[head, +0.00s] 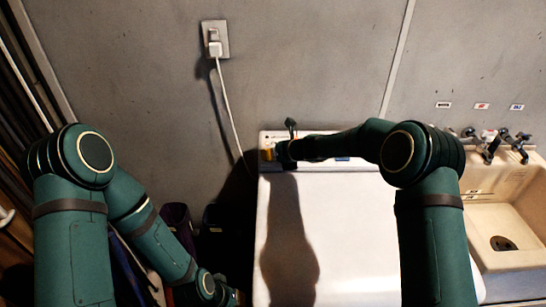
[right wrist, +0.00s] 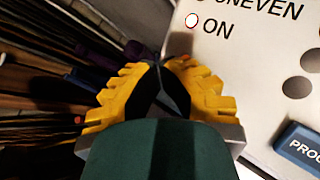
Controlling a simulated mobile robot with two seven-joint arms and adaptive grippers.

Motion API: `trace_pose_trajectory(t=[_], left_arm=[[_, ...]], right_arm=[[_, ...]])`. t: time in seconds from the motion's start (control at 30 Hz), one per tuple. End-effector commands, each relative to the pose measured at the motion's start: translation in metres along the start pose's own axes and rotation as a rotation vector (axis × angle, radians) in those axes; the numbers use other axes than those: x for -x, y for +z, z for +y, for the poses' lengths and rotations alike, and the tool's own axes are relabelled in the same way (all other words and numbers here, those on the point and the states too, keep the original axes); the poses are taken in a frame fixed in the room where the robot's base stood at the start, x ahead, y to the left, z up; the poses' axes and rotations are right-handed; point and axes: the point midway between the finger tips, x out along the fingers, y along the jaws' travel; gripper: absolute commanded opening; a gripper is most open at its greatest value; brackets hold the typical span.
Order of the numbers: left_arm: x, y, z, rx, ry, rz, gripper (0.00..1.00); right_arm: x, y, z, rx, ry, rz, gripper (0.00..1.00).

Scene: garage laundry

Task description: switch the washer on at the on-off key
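The white washer (head: 340,230) stands against the wall, with its control panel (head: 308,135) along the back edge. My right gripper (head: 270,153) is at the panel's left end. In the right wrist view, its yellow-padded fingers (right wrist: 170,66) are drawn together at the tips, with nothing visible between them. The tips are by the panel's edge; contact cannot be told. I cannot make out the on-off key. My left arm hangs low at left; its gripper is not clearly visible.
A beige sink (head: 505,200) with taps (head: 490,142) stands right of the washer. A plugged-in cord (head: 230,110) runs from the wall outlet (head: 215,38) down behind the washer. Dark, cluttered items (head: 175,222) fill the space left of it. The washer's top is clear.

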Motion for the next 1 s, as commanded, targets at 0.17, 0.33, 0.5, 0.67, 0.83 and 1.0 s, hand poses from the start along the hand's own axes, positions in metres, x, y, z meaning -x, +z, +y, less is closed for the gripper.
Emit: trace_pose_trajectory(t=[0.17,0.33,0.5,0.67,0.83,1.0], left_arm=[[0.003,0.0,0.001,0.0,0.0,0.0,0.0],[0.008,-0.001,0.003,0.0,0.0,0.0,0.0],[0.009,-0.001,0.003,0.0,0.0,0.0,0.0],[0.009,-0.001,0.003,0.0,0.0,0.0,0.0],[0.01,-0.001,0.004,0.0,0.0,0.0,0.0],[0.017,-0.002,0.006,0.0,0.0,0.0,0.0]], right_arm=[[0.003,-0.002,0.002,-0.004,-0.001,0.007,0.0],[0.01,0.004,0.007,-0.003,-0.002,0.005,0.0],[0.013,0.007,0.009,-0.002,-0.001,0.004,0.0],[0.013,0.007,0.009,-0.001,-0.001,0.003,0.0],[0.015,0.009,0.01,-0.001,0.0,0.002,0.0],[0.023,0.017,0.017,-0.001,0.0,0.001,0.0]])
